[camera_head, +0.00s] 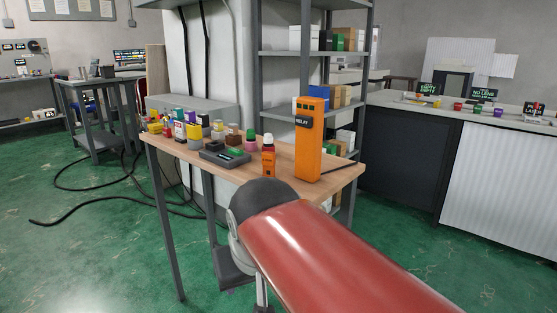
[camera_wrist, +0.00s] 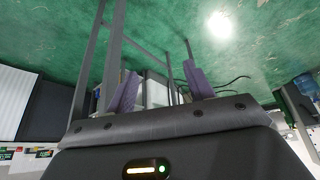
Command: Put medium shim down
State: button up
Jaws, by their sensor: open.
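I cannot make out a medium shim in either view. My gripper (camera_wrist: 160,86) shows in the wrist view with its two purple fingers spread apart. I see no held thing between them, only the background of grey legs and a pale block. In the head view my own red arm fills the lower middle and my gripper is hidden. The wooden table (camera_head: 330,176) stands just beyond the arm. The wrist view looks upside down, with the green floor at the top.
On the table stand a tall orange relay box (camera_head: 309,145), an orange bottle (camera_head: 268,158), a dark grey tray (camera_head: 224,155) and several small coloured items at the left. A shelf rack (camera_head: 290,53) rises behind. A counter (camera_head: 450,112) is at the right. Cables (camera_head: 90,195) lie on the left floor.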

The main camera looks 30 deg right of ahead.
jog(key=w+d+r+m+g+h, duration=0.15)
jog(key=w+d+r+m, duration=0.3)
jog(key=w+r, duration=0.85)
notch_tip(320, 180, up, 4)
jog(key=m, duration=0.4)
send_over(268, 153)
jog(key=s, duration=0.2)
jog(key=shift+w+a+g+h, duration=0.1)
jog(key=shift+a+g+h, duration=0.25)
jog(key=shift+a+g, duration=0.1)
jog(key=shift+n, duration=0.25)
jog(key=shift+a+x, duration=0.15)
jog(key=shift+x, duration=1.4)
jog(key=shift+a+x, duration=0.15)
jog(key=shift+x, duration=1.45)
jog(key=shift+w, duration=0.15)
jog(key=shift+c, duration=0.2)
jog(key=c, duration=1.1)
